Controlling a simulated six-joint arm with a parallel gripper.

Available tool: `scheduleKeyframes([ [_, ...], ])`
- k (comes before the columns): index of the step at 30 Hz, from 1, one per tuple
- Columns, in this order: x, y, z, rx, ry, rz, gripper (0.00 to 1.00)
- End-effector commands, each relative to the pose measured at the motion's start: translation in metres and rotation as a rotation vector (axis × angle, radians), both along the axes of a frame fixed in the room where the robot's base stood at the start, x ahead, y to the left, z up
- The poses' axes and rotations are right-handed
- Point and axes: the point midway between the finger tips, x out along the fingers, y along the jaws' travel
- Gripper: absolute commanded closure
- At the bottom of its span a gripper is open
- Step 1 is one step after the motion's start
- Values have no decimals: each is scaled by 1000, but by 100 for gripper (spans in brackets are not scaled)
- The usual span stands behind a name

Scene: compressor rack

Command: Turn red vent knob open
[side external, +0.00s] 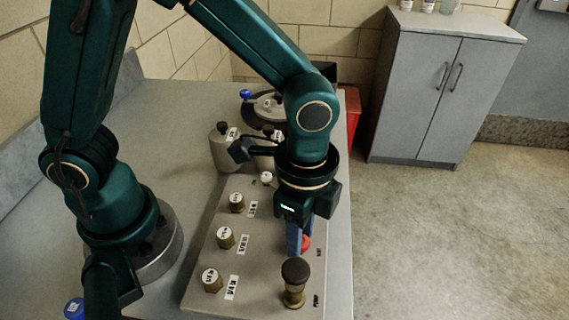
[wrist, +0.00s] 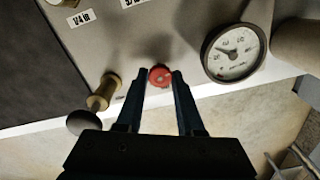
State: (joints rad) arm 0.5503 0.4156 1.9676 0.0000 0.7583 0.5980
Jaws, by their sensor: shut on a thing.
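The red vent knob (wrist: 160,76) sits on the grey panel, near the panel's edge. In the wrist view it lies between the tips of my two blue-tipped fingers. In the side view only a red sliver of the knob (side external: 306,243) shows, the rest being hidden behind the fingers. My gripper (side external: 297,238) points down at the panel and is shut on the knob; the fingertips (wrist: 161,80) flank it on both sides.
A dark-topped brass pump knob (side external: 294,282) stands close in front of the gripper. Several brass fittings (side external: 226,237) line the panel's left side. A pressure gauge (wrist: 234,52) is close to the right in the wrist view. Open floor (side external: 450,220) lies to the right.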

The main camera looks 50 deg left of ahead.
Motion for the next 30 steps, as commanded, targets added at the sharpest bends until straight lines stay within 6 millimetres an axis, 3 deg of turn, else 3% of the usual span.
scheduleKeyframes([
  [30, 0, 0, 1, 1, 0, 961, 100],
])
